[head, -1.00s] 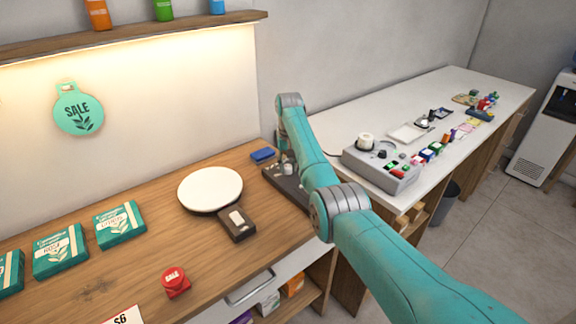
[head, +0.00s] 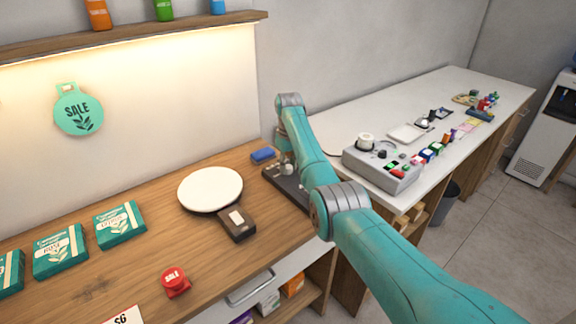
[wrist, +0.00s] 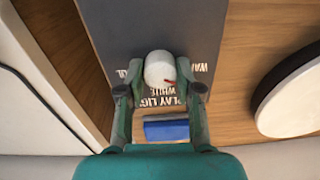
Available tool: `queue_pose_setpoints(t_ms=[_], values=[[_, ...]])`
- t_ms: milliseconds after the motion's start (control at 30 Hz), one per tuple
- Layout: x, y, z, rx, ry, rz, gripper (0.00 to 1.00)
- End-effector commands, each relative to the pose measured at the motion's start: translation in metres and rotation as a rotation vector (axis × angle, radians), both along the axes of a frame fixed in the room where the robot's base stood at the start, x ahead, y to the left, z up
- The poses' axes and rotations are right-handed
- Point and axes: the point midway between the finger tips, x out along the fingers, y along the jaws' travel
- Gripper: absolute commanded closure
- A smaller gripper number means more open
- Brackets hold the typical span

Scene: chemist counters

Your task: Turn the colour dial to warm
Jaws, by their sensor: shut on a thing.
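The colour dial (wrist: 158,68) is a round white knob with a red mark on its right side in the wrist view. It stands on a dark panel (wrist: 150,22) with white lettering, partly hidden, reading something like "display light", "white" and "wa…". The red mark points toward the label on the right, which is cut off. My gripper (wrist: 160,92) has a finger on each side of the knob and is shut on it. In the head view, my arm hides much of the panel (head: 291,190).
A blue block (head: 263,155) lies close behind the panel. A round white plate (head: 210,188) and a dark box (head: 237,224) are left of it on the wooden counter. A grey console (head: 383,165) stands on the white counter to the right.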

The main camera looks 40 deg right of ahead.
Motion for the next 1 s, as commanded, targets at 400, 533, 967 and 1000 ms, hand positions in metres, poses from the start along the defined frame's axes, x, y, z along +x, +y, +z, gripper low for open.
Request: queue_pose_setpoints(t_ms=[400, 533, 967, 1000], values=[[0.0, 0.0, 0.0, 0.0, -0.001, 0.0, 0.43], [0.0, 0.0, 0.0, 0.0, -0.001, 0.0, 0.4], [0.001, -0.001, 0.025, -0.002, -0.004, 0.0, 0.4], [0.001, -0.001, 0.033, -0.002, -0.005, 0.0, 0.4]])
